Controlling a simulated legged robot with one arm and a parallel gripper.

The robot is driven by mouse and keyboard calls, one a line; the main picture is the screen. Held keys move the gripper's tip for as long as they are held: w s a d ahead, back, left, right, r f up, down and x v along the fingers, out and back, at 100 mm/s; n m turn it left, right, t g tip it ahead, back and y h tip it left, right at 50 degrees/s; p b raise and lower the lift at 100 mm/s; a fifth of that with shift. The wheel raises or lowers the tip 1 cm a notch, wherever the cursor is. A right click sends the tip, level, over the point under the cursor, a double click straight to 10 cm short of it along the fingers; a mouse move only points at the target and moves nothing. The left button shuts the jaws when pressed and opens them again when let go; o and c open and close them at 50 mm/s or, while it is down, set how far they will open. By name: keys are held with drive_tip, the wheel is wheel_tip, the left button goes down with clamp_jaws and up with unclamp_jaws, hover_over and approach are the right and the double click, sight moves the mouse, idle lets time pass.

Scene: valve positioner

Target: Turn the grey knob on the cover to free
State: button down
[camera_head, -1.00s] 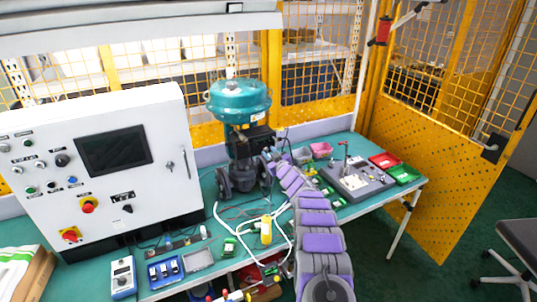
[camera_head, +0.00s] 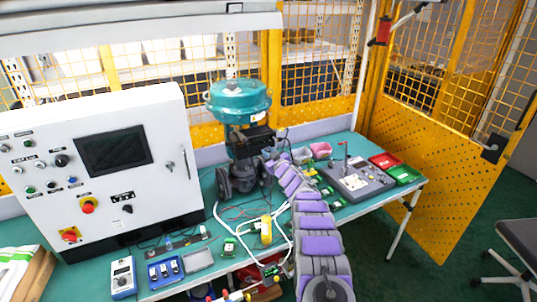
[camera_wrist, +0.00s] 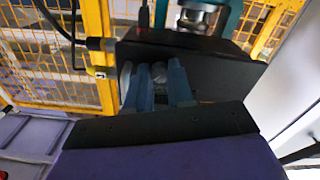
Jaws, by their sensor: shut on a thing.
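The black positioner cover (camera_wrist: 215,68) fills the middle of the wrist view. In the head view the black positioner (camera_head: 258,139) sits on the valve, below the teal actuator. My gripper (camera_wrist: 160,78) reaches up to the cover's face with its blue fingers. It is shut on the small grey knob (camera_wrist: 158,72), which shows only in part between the fingertips. The knob's marks and pointer are hidden, so I cannot tell its setting. In the head view my own arm hides most of the gripper and the knob.
The teal actuator (camera_head: 238,101) stands above the positioner. A white control cabinet (camera_head: 100,165) stands on the left. Loose hoses and small parts lie on the green table (camera_head: 345,213). A grey fixture (camera_head: 357,181) is to the right. Yellow mesh fencing (camera_head: 430,185) closes the back and right.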

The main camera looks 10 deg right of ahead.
drive_tip(key=shift+n, duration=0.3)
drive_tip(key=n, duration=0.3)
drive_tip(key=shift+n, duration=0.4)
drive_tip(key=n, duration=0.4)
drive_tip(key=shift+f+n, duration=0.15)
drive_tip(key=shift+n, duration=0.15)
drive_tip(key=n+b, duration=0.3)
drive_tip(key=n, duration=0.5)
drive_tip(key=shift+f+n+b, duration=0.1)
drive_tip(key=shift+n+b, duration=0.2)
drive_tip(key=shift+b, duration=0.1)
drive_tip(key=shift+n, duration=0.3)
drive_tip(key=c, duration=1.3)
unclamp_jaws()
drive_tip(key=shift+o, duration=0.2)
drive_tip(key=shift+a, duration=0.1)
